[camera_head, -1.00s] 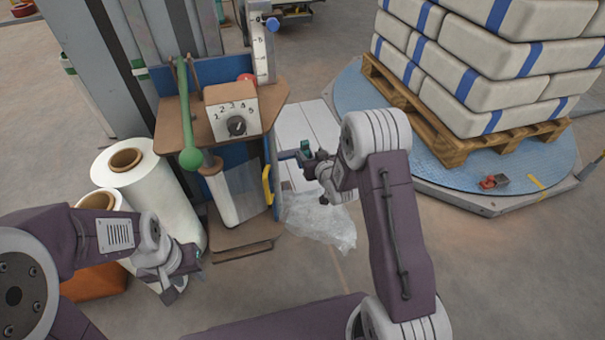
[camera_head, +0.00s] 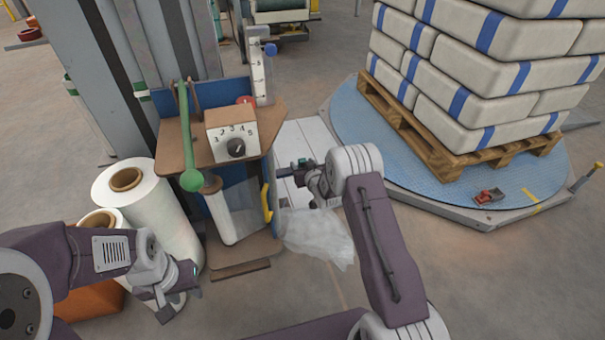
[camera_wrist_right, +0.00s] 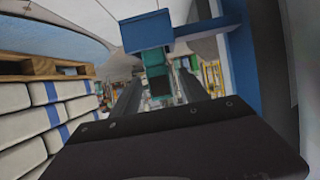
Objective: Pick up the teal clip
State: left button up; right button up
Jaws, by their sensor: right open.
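The teal clip (camera_wrist_right: 150,42) is at the end of a blue bar (camera_wrist_right: 195,38) in the right wrist view. More teal shows below it, between the two dark fingers.
Clear plastic film (camera_head: 318,236) hangs below my right gripper. White rolls (camera_head: 155,205) stand at left. A pallet (camera_head: 470,160) of sacks sits on a blue turntable (camera_head: 365,120) at right.

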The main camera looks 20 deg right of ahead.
jog(key=shift+w+f, duration=0.25)
jog(key=shift+w, duration=0.15)
pick_arm(q)
jog(key=shift+f, duration=0.25)
pick_arm(e)
jog(key=shift+r, duration=0.15)
grip_shut()
jog(key=shift+r, duration=0.1)
